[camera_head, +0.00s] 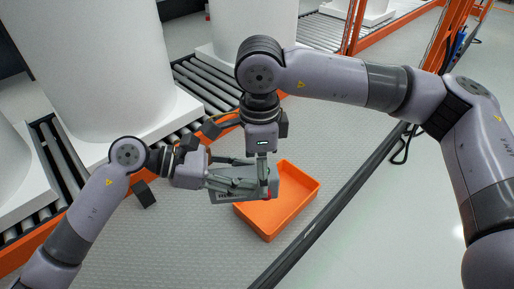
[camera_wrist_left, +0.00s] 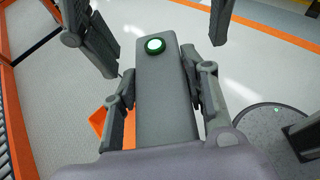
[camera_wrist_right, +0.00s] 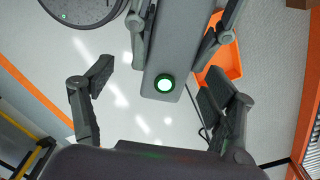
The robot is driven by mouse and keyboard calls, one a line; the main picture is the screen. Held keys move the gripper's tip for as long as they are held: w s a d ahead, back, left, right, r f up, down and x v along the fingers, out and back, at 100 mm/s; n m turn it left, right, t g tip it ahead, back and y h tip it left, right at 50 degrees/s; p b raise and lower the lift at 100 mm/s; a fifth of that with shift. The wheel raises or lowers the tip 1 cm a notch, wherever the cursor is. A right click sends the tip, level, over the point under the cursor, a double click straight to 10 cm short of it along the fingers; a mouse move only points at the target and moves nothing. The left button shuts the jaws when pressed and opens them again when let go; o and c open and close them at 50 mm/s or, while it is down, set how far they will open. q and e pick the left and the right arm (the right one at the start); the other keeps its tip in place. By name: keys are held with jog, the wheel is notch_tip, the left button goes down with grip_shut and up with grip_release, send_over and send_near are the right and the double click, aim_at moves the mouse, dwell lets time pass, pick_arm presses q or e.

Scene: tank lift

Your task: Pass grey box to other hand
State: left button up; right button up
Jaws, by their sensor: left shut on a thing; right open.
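The grey box (camera_head: 232,187) is a long block with a round green-ringed white button. My left gripper (camera_head: 236,183) is shut on it and holds it in the air, partly over the orange tray. In the left wrist view the box (camera_wrist_left: 165,100) lies between the left fingers, button at the far end. My right gripper (camera_head: 264,180) comes down from above at the box's right end. In the right wrist view its open fingers (camera_wrist_right: 158,95) stand on either side of the box's button end (camera_wrist_right: 180,50), with a gap on the left; contact on the right is unclear.
An orange tray (camera_head: 294,192) lies on the grey floor below the box. Roller conveyors (camera_head: 205,88) with large white tanks (camera_head: 95,65) stand behind and to the left. A dark rail (camera_head: 335,205) runs diagonally at the right.

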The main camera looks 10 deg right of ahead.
jog(key=shift+f, duration=2.6)
jog(key=shift+c, duration=0.3)
jog(key=shift+s, duration=0.25)
jog(key=c, duration=1.2)
jog(key=o, duration=1.2)
jog(key=shift+o, duration=0.3)
jog(key=shift+w, duration=0.1)
jog(key=shift+w+r, duration=0.1)
